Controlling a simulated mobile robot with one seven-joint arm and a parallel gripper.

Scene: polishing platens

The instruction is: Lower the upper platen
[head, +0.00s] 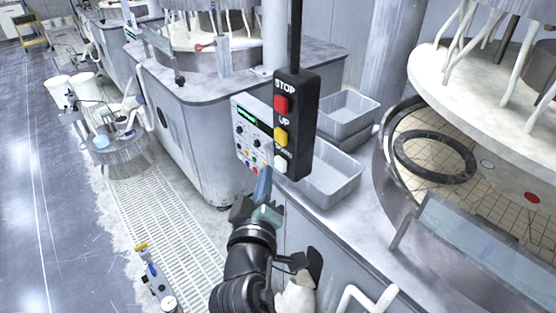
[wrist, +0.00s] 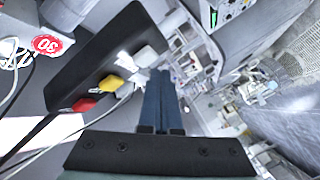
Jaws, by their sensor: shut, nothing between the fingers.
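A black pendant box (head: 297,120) hangs in the middle of the head view. It carries a red STOP button (head: 281,103), a yellow UP button (head: 280,136) and a white DOWN button (head: 281,164). The white button also shows in the wrist view (wrist: 146,57), close to my fingertips. My gripper (head: 264,178) is shut and empty, its blue fingers just below and left of the DOWN button. I cannot tell whether they touch it. The upper platen (head: 440,75), a cream disc with white hoses, is raised above the tiled lower platen (head: 405,170) at right.
Behind the pendant are a control panel (head: 247,135) with a green display and grey bins (head: 335,175) on the machine's ledge. A clear splash guard (head: 470,240) stands at lower right. A slatted floor walkway (head: 165,215) and open floor lie at left.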

